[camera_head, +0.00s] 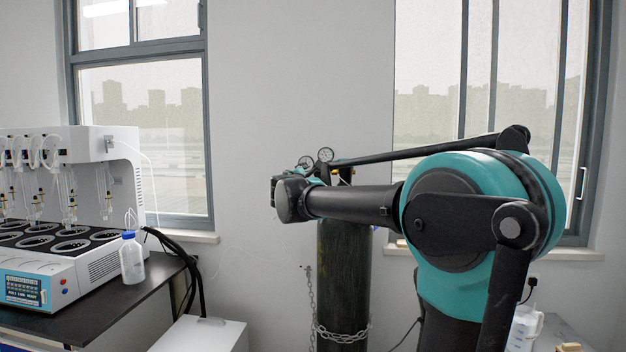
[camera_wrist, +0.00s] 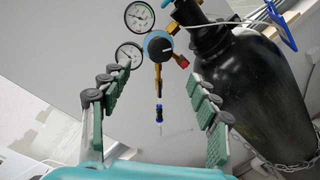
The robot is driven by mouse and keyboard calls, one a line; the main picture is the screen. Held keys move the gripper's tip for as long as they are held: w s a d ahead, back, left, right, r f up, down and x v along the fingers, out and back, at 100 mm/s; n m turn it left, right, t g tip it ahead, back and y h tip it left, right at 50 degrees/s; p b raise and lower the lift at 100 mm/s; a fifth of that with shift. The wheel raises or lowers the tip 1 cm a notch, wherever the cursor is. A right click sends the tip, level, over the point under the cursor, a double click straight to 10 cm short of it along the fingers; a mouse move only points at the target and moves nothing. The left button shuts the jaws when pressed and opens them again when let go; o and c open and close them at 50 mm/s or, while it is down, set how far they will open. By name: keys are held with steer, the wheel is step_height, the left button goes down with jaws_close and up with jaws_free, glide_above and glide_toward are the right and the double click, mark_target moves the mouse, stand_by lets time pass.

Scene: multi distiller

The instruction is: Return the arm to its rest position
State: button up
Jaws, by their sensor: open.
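My arm (camera_head: 450,215) is teal and black and stands in the right half of the head view. Its forearm reaches left across the front of a dark gas cylinder (camera_head: 342,275). My gripper's fingers are hard to make out in the head view, mostly hidden behind the wrist. In the wrist view my gripper (camera_wrist: 158,78) is open, with green pads on both fingers and nothing held between them. Beyond the fingers is a regulator (camera_wrist: 158,46) with two round gauges, on the cylinder, which also shows in the wrist view (camera_wrist: 258,95).
A white multi-position distiller (camera_head: 70,185) stands on a dark bench (camera_head: 115,300) at left, with a white bottle (camera_head: 131,258) beside it. A white box (camera_head: 205,336) is low in front. A chain (camera_head: 342,334) loops around the cylinder. Windows are behind.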

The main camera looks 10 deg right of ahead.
steer(key=s+d+f+m+g, duration=0.2)
steer(key=s+d+f+m, duration=0.25)
steer(key=f, duration=0.45)
steer(key=s+d+f+m+g, duration=0.3)
steer(key=s+f, duration=0.3)
steer(key=f, duration=0.2)
steer(key=s+d+f+m+g, duration=0.2)
steer(key=s+d+f+m, duration=0.15)
steer(key=s+f, duration=0.4)
steer(key=s+a+f+m+g+y, duration=0.2)
steer(key=s+a+f+m+y, duration=0.1)
steer(key=s+f, duration=0.7)
steer(key=s+a+f+m+g+y, duration=0.3)
steer(key=s+a+f+m+y, duration=0.1)
steer(key=s+f, duration=0.6)
step_height(320, 180, down, 4)
steer(key=shift+s+a+r+m, duration=0.15)
steer(key=shift+s+a+m, duration=0.2)
steer(key=shift+m, duration=0.45)
steer(key=shift+d, duration=0.1)
